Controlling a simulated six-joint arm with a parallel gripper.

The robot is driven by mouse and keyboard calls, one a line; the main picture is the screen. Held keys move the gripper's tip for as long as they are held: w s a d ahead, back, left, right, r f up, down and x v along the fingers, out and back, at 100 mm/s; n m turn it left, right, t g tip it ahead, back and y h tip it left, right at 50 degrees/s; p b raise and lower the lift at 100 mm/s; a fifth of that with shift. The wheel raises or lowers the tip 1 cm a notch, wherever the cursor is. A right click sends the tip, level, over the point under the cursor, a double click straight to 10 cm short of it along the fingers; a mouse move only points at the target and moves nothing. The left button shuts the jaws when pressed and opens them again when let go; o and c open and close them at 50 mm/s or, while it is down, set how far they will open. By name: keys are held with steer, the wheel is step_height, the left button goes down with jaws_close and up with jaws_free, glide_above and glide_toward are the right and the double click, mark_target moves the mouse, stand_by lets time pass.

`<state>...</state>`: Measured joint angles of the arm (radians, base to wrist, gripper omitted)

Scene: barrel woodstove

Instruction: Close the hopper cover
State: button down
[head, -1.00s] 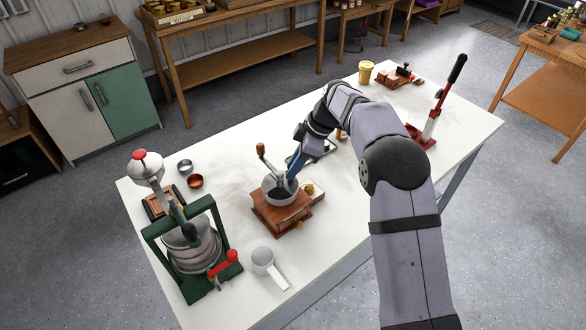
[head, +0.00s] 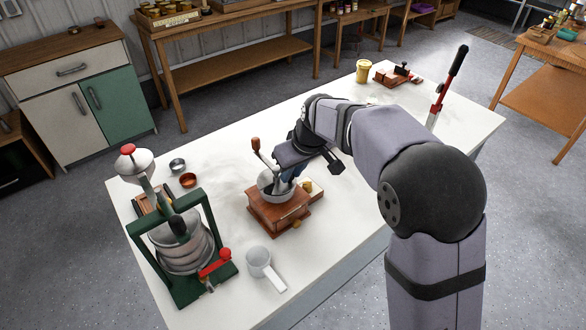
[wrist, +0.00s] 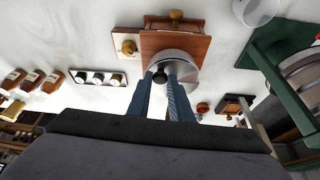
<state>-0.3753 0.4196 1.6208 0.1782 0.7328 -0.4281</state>
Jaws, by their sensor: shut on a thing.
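The coffee grinder (head: 279,216) is a brown wooden box with a round metal hopper on top. A crank with a wooden knob (head: 255,144) rises from it. The grey hopper cover (head: 268,180) shows at the hopper's top; whether it is fully seated cannot be told. The fingertips partly hide the cover.
A green-framed press (head: 180,240) stands left of the grinder. A white measuring cup (head: 259,263) lies in front.

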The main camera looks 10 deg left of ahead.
mark_target(285, 185)
steer(key=m, duration=0.1)
steer(key=s+m+h, duration=0.1)
steer(key=m, duration=0.1)
steer(key=shift+s+a+m+t, duration=0.15)
steer(key=shift+a+m+t, duration=0.15)
steer(key=shift+a, duration=0.1)
steer(key=shift+s+a+m+h+b, duration=0.1)
steer(key=shift+s+a+m+h, duration=0.2)
steer(key=shift+m, duration=0.45)
steer(key=shift+s+a+m+h+b, duration=0.1)
steer(key=shift+m+h, duration=0.25)
steer(key=shift+m, duration=0.35)
steer(key=shift+s+a+m+h+b, duration=0.15)
steer(key=shift+m+h, duration=0.2)
steer(key=shift+m, duration=0.4)
steer(key=c, duration=1.6)
jaws_free()
steer(key=shift+r, duration=0.15)
steer(key=shift+b+v, duration=0.6)
steer(key=shift+v, duration=3)
steer(key=shift+s+d, duration=0.1)
